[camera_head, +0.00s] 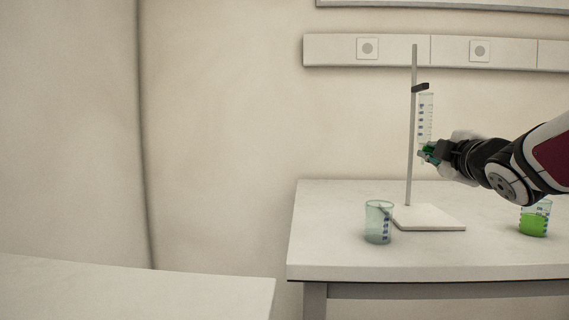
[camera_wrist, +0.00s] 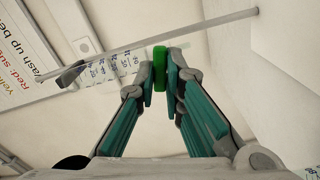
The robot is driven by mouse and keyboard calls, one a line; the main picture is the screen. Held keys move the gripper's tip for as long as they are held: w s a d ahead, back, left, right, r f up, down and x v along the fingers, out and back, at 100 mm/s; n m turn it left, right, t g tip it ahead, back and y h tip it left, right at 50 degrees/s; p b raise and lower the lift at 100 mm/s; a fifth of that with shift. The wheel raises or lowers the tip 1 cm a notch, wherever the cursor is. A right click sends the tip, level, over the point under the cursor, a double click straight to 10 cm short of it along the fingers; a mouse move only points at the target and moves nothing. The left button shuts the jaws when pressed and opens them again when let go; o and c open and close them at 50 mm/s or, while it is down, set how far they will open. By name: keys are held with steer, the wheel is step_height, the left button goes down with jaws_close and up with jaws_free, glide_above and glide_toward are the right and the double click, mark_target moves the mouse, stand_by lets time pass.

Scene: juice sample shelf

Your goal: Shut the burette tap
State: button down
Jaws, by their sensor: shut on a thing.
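The burette (camera_head: 426,115) is a clear graduated tube held upright by a dark clamp (camera_head: 420,87) on a metal stand rod (camera_head: 412,130). In the wrist view the burette (camera_wrist: 110,68) lies beyond my fingers, with its blue marks showing. The green tap (camera_wrist: 160,67) sits between my two fingertips there. My gripper (camera_head: 430,153) reaches in from the right at the burette's lower end and is shut on the tap. In the head view the tap is mostly hidden by the fingers, so its angle is hard to tell.
A clear empty-looking beaker (camera_head: 378,222) stands left of the white stand base (camera_head: 430,217) on the table (camera_head: 340,262). A beaker with green liquid (camera_head: 534,220) stands at the right, below my arm. Another white surface (camera_head: 130,292) is at lower left.

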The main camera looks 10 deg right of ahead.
steer(key=shift+f+n+b, duration=0.1)
steer(key=shift+n+b, duration=1.2)
steer(key=shift+n, duration=0.3)
steer(key=c, duration=1.7)
jaws_free()
steer(key=v, duration=1.2)
